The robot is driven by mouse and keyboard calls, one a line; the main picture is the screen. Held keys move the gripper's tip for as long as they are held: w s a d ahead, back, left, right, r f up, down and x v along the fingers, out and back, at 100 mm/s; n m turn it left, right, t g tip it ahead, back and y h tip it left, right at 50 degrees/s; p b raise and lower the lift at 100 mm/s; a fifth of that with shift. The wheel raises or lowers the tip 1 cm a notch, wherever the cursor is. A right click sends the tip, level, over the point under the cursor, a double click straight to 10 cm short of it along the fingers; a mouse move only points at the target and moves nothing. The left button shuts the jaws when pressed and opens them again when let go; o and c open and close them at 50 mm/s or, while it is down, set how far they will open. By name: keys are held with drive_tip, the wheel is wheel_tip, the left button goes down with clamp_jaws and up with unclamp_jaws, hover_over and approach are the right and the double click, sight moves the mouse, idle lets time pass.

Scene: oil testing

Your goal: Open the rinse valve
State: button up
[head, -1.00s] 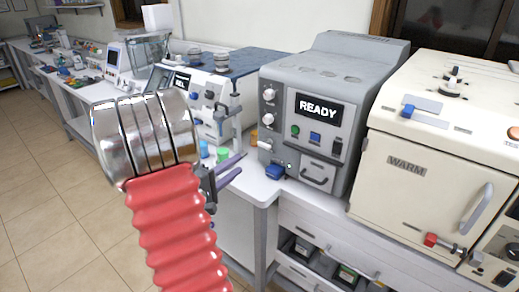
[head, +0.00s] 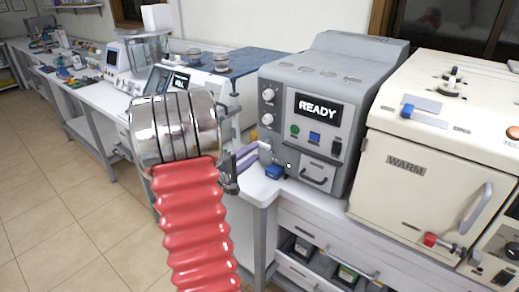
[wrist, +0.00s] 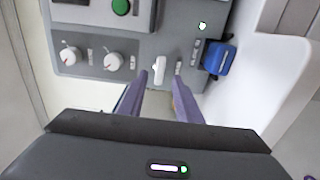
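The grey machine (head: 315,75) with a READY screen has two round white dials, a white lever (wrist: 159,68) and a blue block-like fitting (wrist: 217,60) in a row on its front. No label tells me which is the rinse valve. My gripper (wrist: 160,84) is open, its two purple fingers apart and pointing at the panel. In the wrist view the white lever lies between and just past the fingertips; I cannot tell if they touch it. In the head view my gripper (head: 248,156) is by the machine's lower left, and the blue fitting (head: 275,171) shows just right of it.
A cream machine marked WARM (head: 420,140) stands to the right on the same bench. Another instrument (head: 185,80) stands to the left, partly behind my arm. A drawer handle (head: 314,181) sticks out low on the grey machine's front.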

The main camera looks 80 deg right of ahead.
sight(262, 146)
drive_tip(key=shift+x, duration=2.4)
drive_tip(key=shift+c, duration=0.5)
clamp_jaws()
drive_tip(key=shift+a, duration=0.15)
